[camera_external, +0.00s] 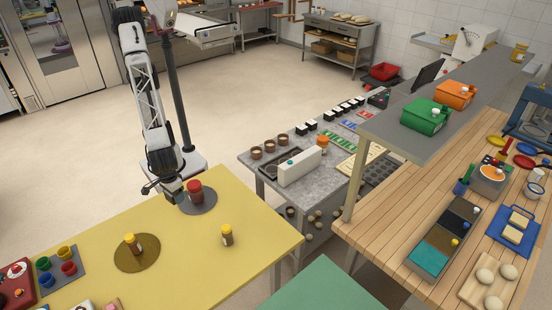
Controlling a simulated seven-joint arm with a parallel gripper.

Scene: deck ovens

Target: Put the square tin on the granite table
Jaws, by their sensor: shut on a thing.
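My gripper (170,190) is shut at the back edge of the yellow table, just left of a red jar. A small, dull grey-green blocky thing (173,197) is between its fingers. It looks like the square tin, but it is small and partly hidden by the fingers. I cannot tell whether it touches the table top. The granite table (261,168) is the speckled grey table in the middle, right of my gripper across a gap.
The red jar (195,190) stands on a dark round mat (207,207), close to my gripper. The granite table holds brown pots (256,153), a white upright block (300,167) and several small items. A grey shelf (398,140) overhangs its right side.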

